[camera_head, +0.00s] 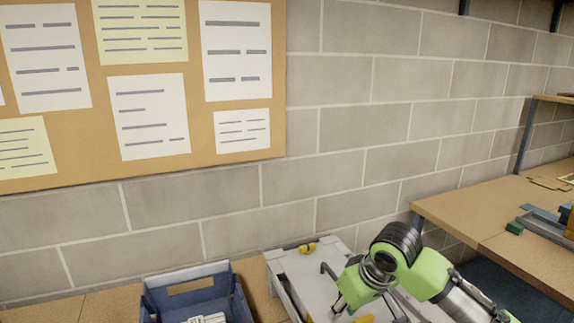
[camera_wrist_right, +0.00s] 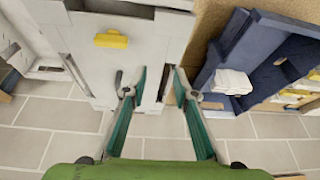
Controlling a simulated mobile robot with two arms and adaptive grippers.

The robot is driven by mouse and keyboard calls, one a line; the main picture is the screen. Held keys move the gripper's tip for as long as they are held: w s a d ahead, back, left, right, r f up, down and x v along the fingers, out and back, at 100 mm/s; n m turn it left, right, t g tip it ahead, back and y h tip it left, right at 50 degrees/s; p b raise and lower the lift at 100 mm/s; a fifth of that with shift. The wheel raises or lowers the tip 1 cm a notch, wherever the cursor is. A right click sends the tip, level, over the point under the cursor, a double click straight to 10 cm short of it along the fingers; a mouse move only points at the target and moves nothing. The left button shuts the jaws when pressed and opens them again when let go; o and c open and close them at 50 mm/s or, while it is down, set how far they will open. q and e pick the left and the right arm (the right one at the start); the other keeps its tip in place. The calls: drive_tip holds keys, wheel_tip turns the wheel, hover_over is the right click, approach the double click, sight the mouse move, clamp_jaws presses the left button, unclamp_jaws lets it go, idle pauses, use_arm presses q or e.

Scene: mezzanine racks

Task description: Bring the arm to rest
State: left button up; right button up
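My right arm (camera_head: 428,272), green with a black joint, reaches in from the lower right in the head view. Its gripper (camera_wrist_right: 160,80) shows best in the right wrist view. The two teal fingers stand apart with a clear gap between their tips, and I see nothing held. The fingers are over or near a light grey case (camera_wrist_right: 115,55) with a yellow latch (camera_wrist_right: 110,40); I cannot tell whether they touch it. In the head view the wrist hides part of the grey case (camera_head: 290,262). My left gripper is in neither view.
A blue bin (camera_head: 190,280) with a white item stands left of the case. A wooden shelf (camera_head: 480,215) with tools is at the right. A block wall (camera_head: 335,130) with a cork board (camera_head: 200,95) closes off the back. Bare bench (camera_head: 105,306) shows at lower left.

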drive_tip(key=s+a+f+y, duration=0.1)
drive_tip(key=s+a+f, duration=0.3)
drive_tip(key=s+f, duration=0.95)
drive_tip(key=s+d+f+m+h, duration=0.25)
drive_tip(key=s+d, duration=0.35)
drive_tip(key=s, duration=0.3)
drive_tip(key=s+d+f+m+h, duration=0.1)
drive_tip(key=s+d+f, duration=0.2)
drive_tip(key=s+d, duration=0.45)
drive_tip(key=s+a+f+g+b, duration=0.1)
drive_tip(key=s+f, duration=0.1)
drive_tip(key=f, duration=1.2)
drive_tip(key=s+a+f+g+b, duration=0.1)
drive_tip(key=f, duration=1.2)
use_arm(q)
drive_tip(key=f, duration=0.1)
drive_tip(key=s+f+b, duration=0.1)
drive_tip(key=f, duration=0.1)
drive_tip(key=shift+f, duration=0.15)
use_arm(e)
drive_tip(key=s+d+f, duration=0.1)
drive_tip(key=s+f, duration=0.8)
drive_tip(key=s+d+f+g, duration=0.1)
drive_tip(key=s+d+f, duration=0.1)
drive_tip(key=s+f, duration=0.6)
drive_tip(key=shift+s+d+f+n, duration=0.25)
drive_tip(key=shift+s+f+n, duration=0.1)
drive_tip(key=shift+f, duration=0.4)
